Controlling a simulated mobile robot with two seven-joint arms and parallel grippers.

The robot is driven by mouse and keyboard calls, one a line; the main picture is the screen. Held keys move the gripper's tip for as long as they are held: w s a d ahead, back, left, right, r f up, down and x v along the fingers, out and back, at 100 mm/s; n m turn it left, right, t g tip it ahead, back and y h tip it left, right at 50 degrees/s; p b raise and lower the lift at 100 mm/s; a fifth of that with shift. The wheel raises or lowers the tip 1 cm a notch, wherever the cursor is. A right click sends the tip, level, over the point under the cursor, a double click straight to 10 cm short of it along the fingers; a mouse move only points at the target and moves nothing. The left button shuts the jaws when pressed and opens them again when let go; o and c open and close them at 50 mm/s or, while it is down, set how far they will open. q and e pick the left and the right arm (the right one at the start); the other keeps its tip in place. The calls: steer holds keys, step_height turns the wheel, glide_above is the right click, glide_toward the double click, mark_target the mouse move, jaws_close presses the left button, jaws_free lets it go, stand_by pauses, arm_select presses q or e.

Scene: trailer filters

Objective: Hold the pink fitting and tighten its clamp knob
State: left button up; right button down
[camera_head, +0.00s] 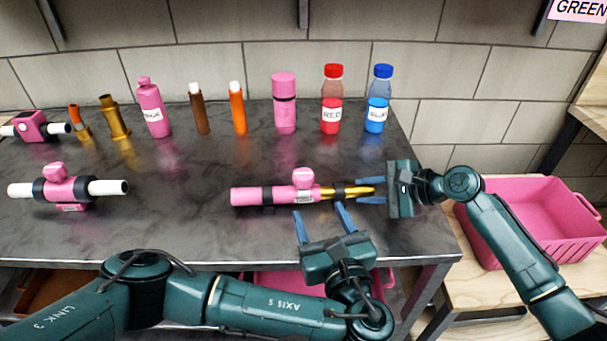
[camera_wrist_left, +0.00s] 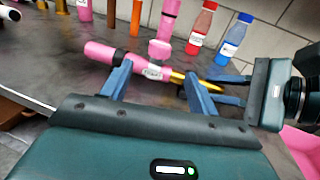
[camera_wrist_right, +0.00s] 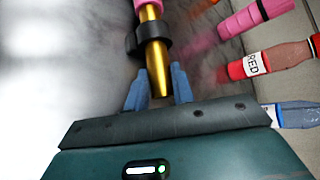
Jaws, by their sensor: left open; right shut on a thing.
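The pink fitting (camera_head: 262,196) lies lengthwise near the front of the dark table, with its pink clamp knob (camera_head: 303,177) on top. A gold tube (camera_head: 328,194) extends from its right end through a black ring, also seen in the right wrist view (camera_wrist_right: 150,40). My right gripper (camera_head: 362,191) is shut on the gold tube (camera_wrist_right: 158,68) at its right end. My left gripper (camera_head: 320,210) is open and empty at the front side of the fitting, fingers pointing toward it. In the left wrist view the fitting (camera_wrist_left: 101,52) and knob (camera_wrist_left: 160,50) show just beyond the open fingers.
Another pink clamp fitting with white ends (camera_head: 66,190) lies at left. Behind stand a pink bottle (camera_head: 152,110), brown and orange tubes, a pink cylinder (camera_head: 284,105), a red bottle (camera_head: 331,100) and a blue bottle (camera_head: 378,100). A pink crate (camera_head: 530,215) is at right.

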mark_target(306, 183)
arm_select(q)
steer(key=shift+w+d+r, duration=0.1)
steer(key=shift+w+d, duration=0.05)
steer(key=shift+w, duration=0.45)
steer(key=x, duration=1.1)
steer(key=shift+s, duration=0.1)
steer(key=c, duration=1)
steer(key=shift+o, duration=0.2)
